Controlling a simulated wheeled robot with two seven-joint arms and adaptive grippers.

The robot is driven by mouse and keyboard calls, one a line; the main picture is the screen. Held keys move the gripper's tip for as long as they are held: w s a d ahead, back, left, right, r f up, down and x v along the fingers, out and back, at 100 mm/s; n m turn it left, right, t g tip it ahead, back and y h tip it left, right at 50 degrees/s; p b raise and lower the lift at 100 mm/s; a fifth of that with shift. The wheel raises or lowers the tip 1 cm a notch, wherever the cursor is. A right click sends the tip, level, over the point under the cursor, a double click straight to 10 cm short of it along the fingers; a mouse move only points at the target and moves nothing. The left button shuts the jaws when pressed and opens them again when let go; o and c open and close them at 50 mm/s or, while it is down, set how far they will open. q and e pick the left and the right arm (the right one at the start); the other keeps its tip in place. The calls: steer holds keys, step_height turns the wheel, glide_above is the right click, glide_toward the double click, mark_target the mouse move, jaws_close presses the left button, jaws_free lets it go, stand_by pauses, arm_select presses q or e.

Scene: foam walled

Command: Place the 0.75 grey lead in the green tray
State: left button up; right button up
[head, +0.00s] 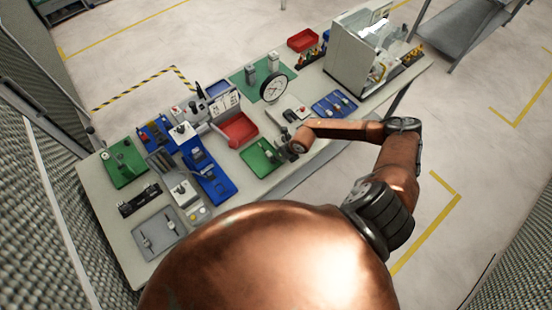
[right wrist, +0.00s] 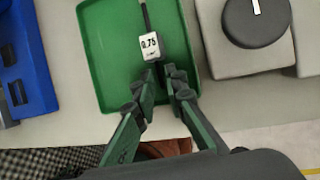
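The green tray (head: 257,167) sits near the front edge of the bench in the head view. It also fills the middle of the right wrist view (right wrist: 104,62). The grey lead with a white "0.75" label (right wrist: 150,45) lies over the tray floor, its thin dark shaft running to the top of the picture. My right gripper (right wrist: 162,76) has its fingertips close together at the lead's near end, over the tray. I cannot tell whether they pinch it or stand just apart. In the head view my right gripper (head: 290,150) is at the tray's right side. My left gripper is not in view.
A blue tray (head: 335,104) and a grey device with a dark knob (right wrist: 256,22) lie right of the green tray. A red bin (head: 237,129) stands behind it, near a round dial (head: 272,87). A blue rack (head: 208,177) is to the left.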

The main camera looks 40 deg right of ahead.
steer(key=b+v, duration=0.1)
steer(key=v, duration=1.1)
steer(key=shift+b, duration=0.3)
